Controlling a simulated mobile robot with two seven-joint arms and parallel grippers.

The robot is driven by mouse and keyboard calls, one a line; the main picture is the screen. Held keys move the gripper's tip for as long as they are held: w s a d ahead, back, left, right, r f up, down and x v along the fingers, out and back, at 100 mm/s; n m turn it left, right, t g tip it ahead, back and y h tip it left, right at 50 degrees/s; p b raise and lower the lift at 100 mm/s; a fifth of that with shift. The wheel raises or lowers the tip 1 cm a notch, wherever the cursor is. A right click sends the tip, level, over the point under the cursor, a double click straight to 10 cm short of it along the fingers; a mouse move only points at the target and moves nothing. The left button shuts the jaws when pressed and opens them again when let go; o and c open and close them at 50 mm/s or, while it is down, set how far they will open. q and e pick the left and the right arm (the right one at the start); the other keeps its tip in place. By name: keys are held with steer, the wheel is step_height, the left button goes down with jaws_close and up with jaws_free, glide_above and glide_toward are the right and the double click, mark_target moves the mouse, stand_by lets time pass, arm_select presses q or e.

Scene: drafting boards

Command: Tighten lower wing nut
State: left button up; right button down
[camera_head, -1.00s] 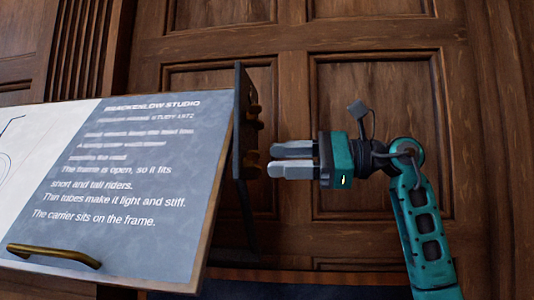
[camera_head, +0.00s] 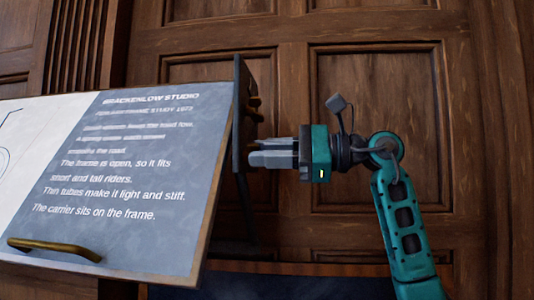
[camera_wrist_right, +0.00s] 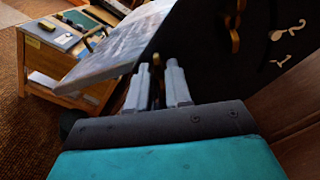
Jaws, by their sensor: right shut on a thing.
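The right gripper (camera_head: 256,153) is shut on the lower brass wing nut at the side bracket (camera_head: 239,140) of the tilted drafting board (camera_head: 150,262). Its fingers cover most of that nut in the head view. In the right wrist view the lower wing nut (camera_wrist_right: 157,62) shows between the two grey fingertips (camera_wrist_right: 156,76). The upper wing nut (camera_head: 254,109) sits above on the same dark bracket, clear of the fingers; it also shows in the right wrist view (camera_wrist_right: 235,36). My left gripper is not in view.
A brass handle (camera_head: 52,248) lies on the board's lower part. A panelled wooden wall (camera_head: 380,90) stands behind. In the right wrist view, another wooden desk (camera_wrist_right: 62,50) with items on it stands at the far left.

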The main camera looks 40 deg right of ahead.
stand_by(0.4)
arm_select(q)
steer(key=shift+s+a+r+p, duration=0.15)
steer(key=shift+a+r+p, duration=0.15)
steer(key=shift+p, duration=0.4)
arm_select(e)
steer(key=shift+w+d+f+m, duration=0.1)
steer(key=shift+d+m, duration=0.05)
steer(key=shift+m, duration=4.25)
steer(key=shift+w+d+f+m, duration=0.1)
steer(key=shift+w+d+m, duration=0.05)
steer(key=shift+m, duration=4.25)
steer(key=shift+w+d+f+m, duration=0.1)
steer(key=shift+d+m, duration=0.05)
steer(key=shift+m, duration=4.25)
steer(key=c, duration=1.1)
jaws_free()
